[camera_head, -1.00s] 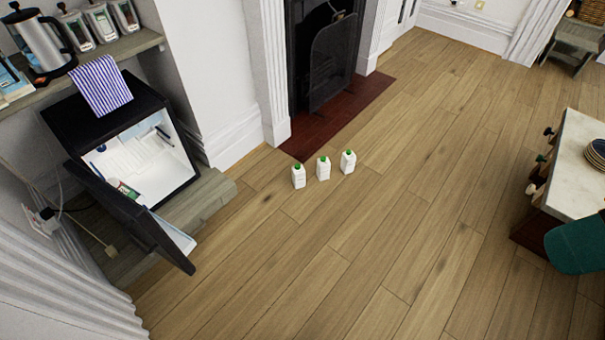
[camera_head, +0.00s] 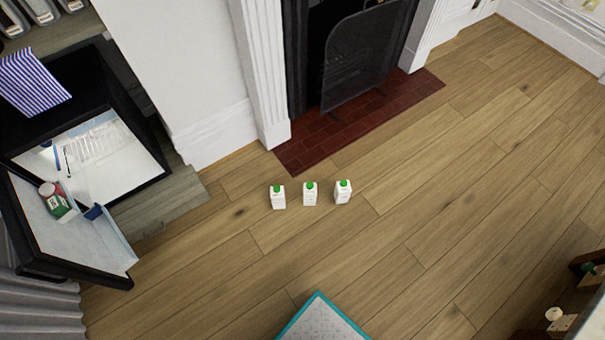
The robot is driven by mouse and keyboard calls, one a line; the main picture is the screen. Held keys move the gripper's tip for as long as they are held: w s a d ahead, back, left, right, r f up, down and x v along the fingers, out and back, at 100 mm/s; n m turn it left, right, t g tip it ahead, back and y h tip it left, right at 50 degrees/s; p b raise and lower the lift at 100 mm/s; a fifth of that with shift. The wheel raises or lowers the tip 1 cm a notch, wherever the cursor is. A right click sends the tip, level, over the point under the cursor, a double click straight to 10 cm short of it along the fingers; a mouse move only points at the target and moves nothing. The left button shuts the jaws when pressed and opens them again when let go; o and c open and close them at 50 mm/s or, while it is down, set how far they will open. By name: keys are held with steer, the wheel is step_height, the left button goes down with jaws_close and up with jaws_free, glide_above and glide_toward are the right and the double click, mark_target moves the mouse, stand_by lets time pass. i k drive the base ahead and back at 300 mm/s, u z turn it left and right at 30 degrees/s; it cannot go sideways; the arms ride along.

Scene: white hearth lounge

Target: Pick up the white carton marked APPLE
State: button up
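Three white cartons with green caps stand upright in a row on the wooden floor, in front of the hearth. They are the left carton (camera_head: 278,198), the middle carton (camera_head: 310,195) and the right carton (camera_head: 343,193). They stand apart from each other. Their print is too small to read, so I cannot tell which is marked APPLE. My gripper is not in view.
An open mini fridge (camera_head: 100,150) stands at the left, its door (camera_head: 62,235) swung out with items in it. A red tiled hearth (camera_head: 350,125) and dark fire screen (camera_head: 360,60) lie behind the cartons. A teal-edged pale thing (camera_head: 320,322) is at the bottom. The floor around the cartons is clear.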

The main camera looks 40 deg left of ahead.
mark_target(277, 194)
steer(key=i, duration=1.2)
steer(key=u, duration=3.1)
